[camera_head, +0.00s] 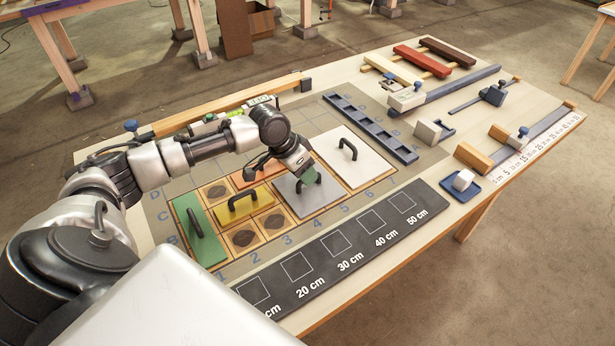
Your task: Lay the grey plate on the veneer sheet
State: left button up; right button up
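The grey plate (296,203) lies in the right part of the gridded layout on the table, with a dark handle on top. A light wooden edge shows along its front and right sides. Light wood-coloured sheet (262,236), apparently the veneer, shows around brown squares with dark round spots to the left of the plate. My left gripper (304,172) points down right at the grey plate's handle. Its fingers are small and partly merge with the handle, so I cannot tell whether they are closed on it. My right gripper is not in view.
Green (200,232), yellow (243,204), orange-red (254,174) and white (354,157) plates lie around the grey one. A blue slotted rack (370,128) stands behind. A black length-marked board (342,246) lies in front. Clamps and bars occupy the right side.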

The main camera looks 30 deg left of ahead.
pick_arm(q)
jog(key=v, duration=0.9)
jog(key=shift+r, duration=0.25)
jog(key=shift+a, duration=0.1)
